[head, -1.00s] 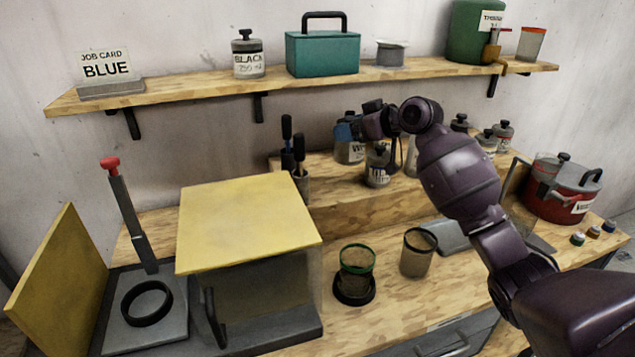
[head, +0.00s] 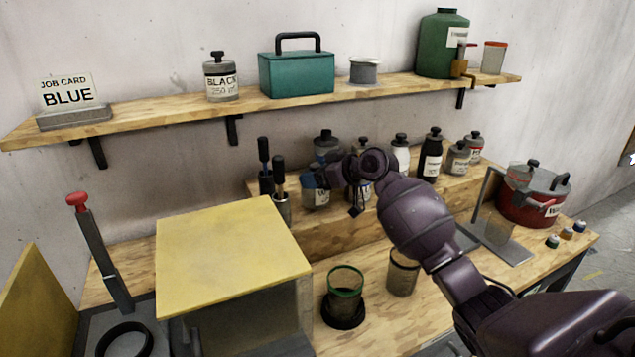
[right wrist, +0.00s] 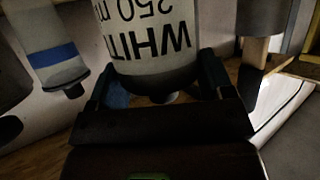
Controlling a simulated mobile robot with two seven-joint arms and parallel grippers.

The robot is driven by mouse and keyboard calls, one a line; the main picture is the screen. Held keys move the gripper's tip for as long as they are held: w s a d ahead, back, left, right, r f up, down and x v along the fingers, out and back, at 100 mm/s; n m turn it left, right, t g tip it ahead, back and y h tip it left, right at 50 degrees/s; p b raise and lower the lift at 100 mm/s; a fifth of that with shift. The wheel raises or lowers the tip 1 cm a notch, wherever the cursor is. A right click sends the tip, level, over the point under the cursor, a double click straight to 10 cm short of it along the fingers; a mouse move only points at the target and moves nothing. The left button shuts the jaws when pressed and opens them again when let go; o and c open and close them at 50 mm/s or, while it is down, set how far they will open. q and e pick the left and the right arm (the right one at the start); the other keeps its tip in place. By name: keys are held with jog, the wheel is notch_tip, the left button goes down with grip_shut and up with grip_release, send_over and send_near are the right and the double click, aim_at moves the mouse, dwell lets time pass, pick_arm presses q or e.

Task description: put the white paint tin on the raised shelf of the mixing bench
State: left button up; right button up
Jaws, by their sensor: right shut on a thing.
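The white paint tin (head: 316,196) is a grey-lidded tin with a partly hidden label in the head view. In the right wrist view, the tin (right wrist: 150,35) shows an upside-down label reading "WHIT" and "250 m". My right gripper (head: 318,178) is shut on it, with a finger at each side in the wrist view. The mixing bench's raised shelf (head: 345,228) is the wooden step at the back. The tin is over its left part, near its front edge; I cannot tell whether it touches the wood. My left gripper is not in view.
Close around the held tin are a grey-topped tin (head: 325,142) behind and dark-handled tools (head: 264,165) to the left. Several bottles, including a black one (head: 432,155), stand to the right. A yellow-topped box (head: 230,245) and a green-rimmed cup (head: 345,285) are in front.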

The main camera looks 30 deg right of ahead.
jog(key=shift+f, duration=1.05)
jog(key=shift+f, duration=0.15)
jog(key=o, duration=1.8)
jog(key=v, duration=1.2)
